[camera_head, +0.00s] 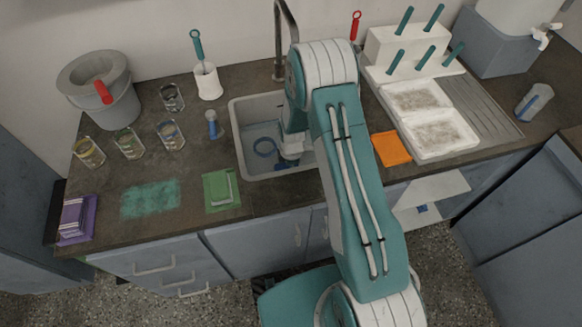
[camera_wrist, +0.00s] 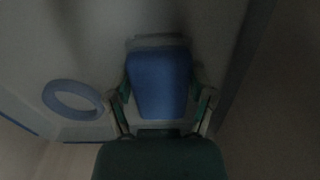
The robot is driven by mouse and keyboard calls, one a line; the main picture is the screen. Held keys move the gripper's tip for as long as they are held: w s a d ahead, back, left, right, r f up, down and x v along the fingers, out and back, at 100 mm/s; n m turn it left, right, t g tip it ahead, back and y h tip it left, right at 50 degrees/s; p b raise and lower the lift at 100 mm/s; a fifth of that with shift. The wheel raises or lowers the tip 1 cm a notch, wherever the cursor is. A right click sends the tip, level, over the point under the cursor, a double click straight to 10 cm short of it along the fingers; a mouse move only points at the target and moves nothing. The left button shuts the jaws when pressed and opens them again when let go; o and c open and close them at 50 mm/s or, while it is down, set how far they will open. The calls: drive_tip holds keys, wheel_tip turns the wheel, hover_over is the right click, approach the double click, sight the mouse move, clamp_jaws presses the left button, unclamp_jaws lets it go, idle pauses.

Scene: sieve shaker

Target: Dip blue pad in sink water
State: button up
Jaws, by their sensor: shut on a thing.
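The blue pad (camera_wrist: 160,82) is between the two fingers of my gripper (camera_wrist: 160,108) in the dark wrist view. My gripper is shut on it. In the head view my gripper (camera_head: 288,152) is down inside the grey sink (camera_head: 240,112), toward its right side. The sink's inside looks bluish, but I cannot make out the water level or whether the pad touches water.
A tap (camera_head: 279,45) rises behind the sink. An orange cloth (camera_head: 391,149) and a white tray (camera_head: 440,150) are on the right. Several glasses and a grey bucket (camera_head: 112,98) stand far left.

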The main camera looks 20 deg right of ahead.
idle(0.3)
wheel_tip(320, 180, up, 20)
idle(1.4)
